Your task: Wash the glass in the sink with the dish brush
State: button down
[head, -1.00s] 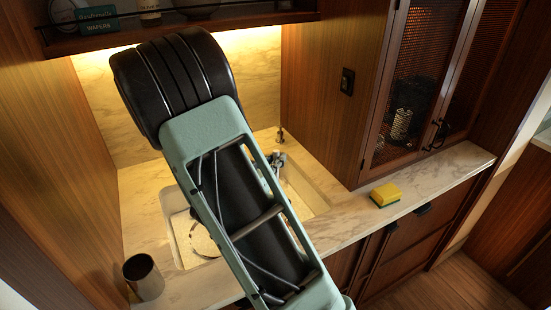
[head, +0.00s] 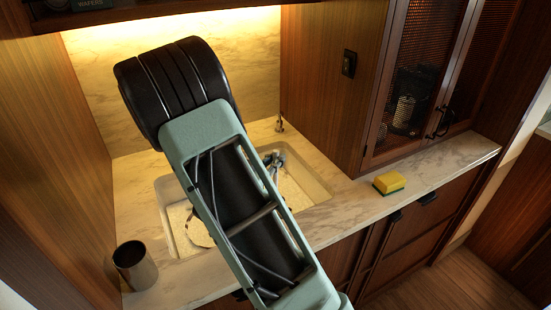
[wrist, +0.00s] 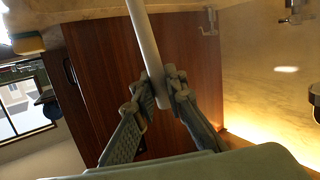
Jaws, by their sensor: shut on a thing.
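My gripper is shut on a pale, straight rod in the wrist view (wrist: 160,96). A pale object with a rounded edge (head: 197,232) shows inside the sink, left of my arm. I cannot tell whether it is the glass. No other glass is clear.
A dark metal cup (head: 135,266) stands on the counter at front left. A yellow-green sponge (head: 389,183) lies on the counter (head: 345,213) right of the sink. A tap (head: 275,160) is behind the sink. A shelf (head: 150,17) hangs above; a tall cabinet (head: 415,85) stands right.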

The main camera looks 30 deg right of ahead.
aim_at(276, 180)
jog(key=shift+s+a+f+b, duration=0.1)
jog(key=shift+s+f+b, duration=0.1)
jog(key=shift+f+b, duration=0.8)
jog(key=shift+s+a+f+b, duration=0.15)
jog(key=shift+f+b, duration=0.5)
jog(key=shift+f, duration=0.65)
jog(key=shift+s+a+f+b, duration=0.1)
jog(key=shift+s+f+b, duration=0.15)
jog(key=shift+f+b, duration=0.75)
jog(key=shift+d+f, duration=0.1)
jog(key=shift+d, duration=0.05)
